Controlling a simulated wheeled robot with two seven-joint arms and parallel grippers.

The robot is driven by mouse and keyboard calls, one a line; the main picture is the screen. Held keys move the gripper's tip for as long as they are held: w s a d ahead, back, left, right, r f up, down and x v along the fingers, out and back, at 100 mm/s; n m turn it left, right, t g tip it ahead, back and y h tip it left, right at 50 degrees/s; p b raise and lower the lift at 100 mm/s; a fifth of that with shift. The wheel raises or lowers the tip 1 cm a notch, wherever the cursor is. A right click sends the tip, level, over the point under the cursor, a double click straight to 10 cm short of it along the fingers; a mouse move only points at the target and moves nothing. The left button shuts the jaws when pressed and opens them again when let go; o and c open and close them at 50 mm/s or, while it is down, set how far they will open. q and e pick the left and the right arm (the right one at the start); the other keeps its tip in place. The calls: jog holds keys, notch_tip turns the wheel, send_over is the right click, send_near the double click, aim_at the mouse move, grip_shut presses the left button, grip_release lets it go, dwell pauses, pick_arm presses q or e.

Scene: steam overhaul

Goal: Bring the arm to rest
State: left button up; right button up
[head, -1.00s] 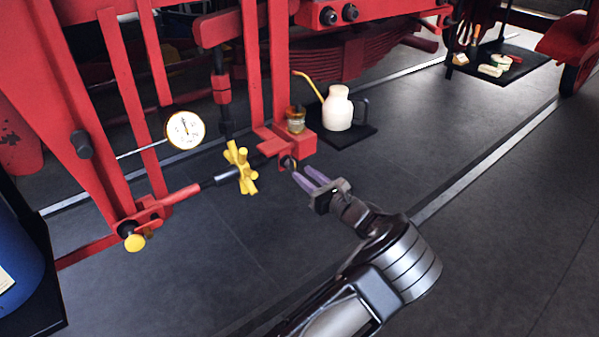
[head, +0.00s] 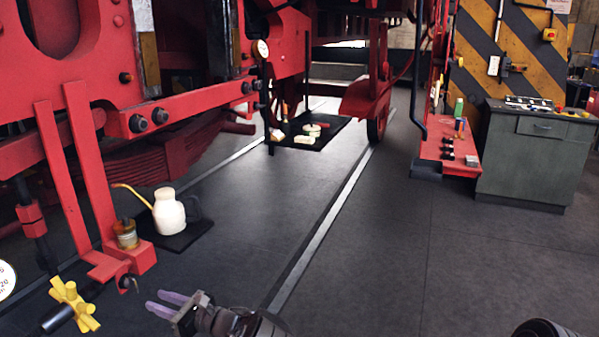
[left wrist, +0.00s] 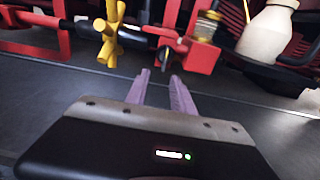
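My left gripper (head: 170,304) is at the bottom of the head view, with two purple fingers pointing left toward the red bracket. In the left wrist view its fingers (left wrist: 157,88) stand apart with nothing between them, so it is open and empty. The fingertips are near a small dark fitting (head: 127,283) under the red bracket (head: 140,258); I cannot tell the exact gap. A dark rounded part at the bottom right of the head view looks like my own body. My right gripper does not show.
A yellow handwheel (head: 75,303) is left of the gripper. A cream oil can (head: 168,212) stands on a dark mat beyond the bracket. A green cabinet (head: 530,160) and a red stand (head: 450,155) are at the back right. The floor in the middle is clear.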

pick_arm(q)
jog(key=s+d+f+n+g+h, duration=0.25)
jog(key=s+f+h, duration=0.25)
jog(key=s+f, duration=0.65)
jog(key=s+d+f+n+g+h, duration=0.2)
jog(key=s+f+n+g+h, duration=0.2)
jog(key=s+f, duration=0.75)
jog(key=s+d+f+n+h, duration=0.3)
jog(key=s+d+f+h, duration=0.15)
jog(key=d, duration=0.35)
jog(key=s+d+f+n+h, duration=0.3)
jog(key=d+f+n, duration=0.15)
jog(key=d, duration=0.25)
jog(key=s+d+r+n+t+h, duration=0.1)
jog(key=d+r+n+h, duration=0.1)
jog(key=d+n, duration=0.2)
jog(key=s+d+r+n+t+h+p, duration=0.1)
jog(key=s+d+r+n+h, duration=0.1)
jog(key=d+n, duration=0.3)
jog(key=d, duration=0.4)
jog(key=shift+d+r+h, duration=0.3)
jog(key=shift+r+h, duration=0.05)
jog(key=shift+t, duration=0.25)
